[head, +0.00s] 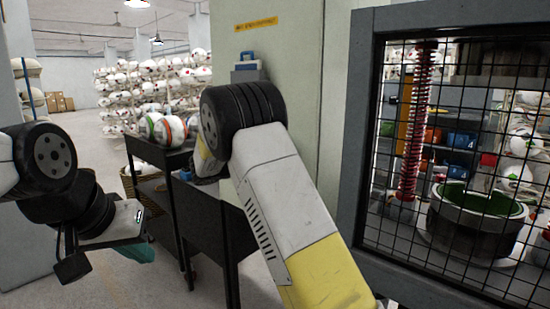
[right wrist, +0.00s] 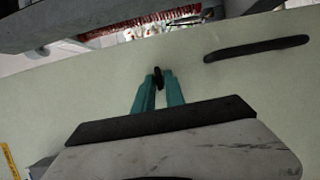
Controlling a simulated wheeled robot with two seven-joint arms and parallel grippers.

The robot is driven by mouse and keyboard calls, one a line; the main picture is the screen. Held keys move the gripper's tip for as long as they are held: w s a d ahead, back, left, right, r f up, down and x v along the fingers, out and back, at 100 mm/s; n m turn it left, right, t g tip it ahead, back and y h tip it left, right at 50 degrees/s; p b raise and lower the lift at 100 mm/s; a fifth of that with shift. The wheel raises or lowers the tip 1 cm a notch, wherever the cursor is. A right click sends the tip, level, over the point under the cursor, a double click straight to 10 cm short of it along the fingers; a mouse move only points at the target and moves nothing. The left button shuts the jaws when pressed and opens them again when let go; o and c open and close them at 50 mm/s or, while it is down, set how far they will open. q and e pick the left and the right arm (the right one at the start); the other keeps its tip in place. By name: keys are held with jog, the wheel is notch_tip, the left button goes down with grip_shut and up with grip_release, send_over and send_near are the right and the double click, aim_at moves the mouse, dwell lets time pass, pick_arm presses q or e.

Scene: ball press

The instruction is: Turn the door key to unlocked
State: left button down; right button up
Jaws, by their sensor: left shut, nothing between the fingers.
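In the right wrist view, my right gripper (right wrist: 159,82) has its two teal fingers on either side of a small dark door key (right wrist: 158,77) on the pale green panel. The key's turn position cannot be read. In the head view, the key and the right fingertips are hidden behind my right forearm. My left gripper (head: 138,253) hangs low at the left, shut and empty, away from the panel; only part of its teal fingers shows.
A long black handle (right wrist: 257,48) is on the panel, right of the key. In the head view, a grey-framed mesh guard (head: 357,130) at right covers a red spring (head: 415,125) and a dark round pot (head: 470,228). A dark cart (head: 160,155) stands behind my arms.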

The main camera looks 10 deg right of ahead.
jog(key=shift+o, duration=0.9)
jog(key=v, duration=0.7)
jog(key=shift+a, duration=0.4)
jog(key=shift+s, duration=0.1)
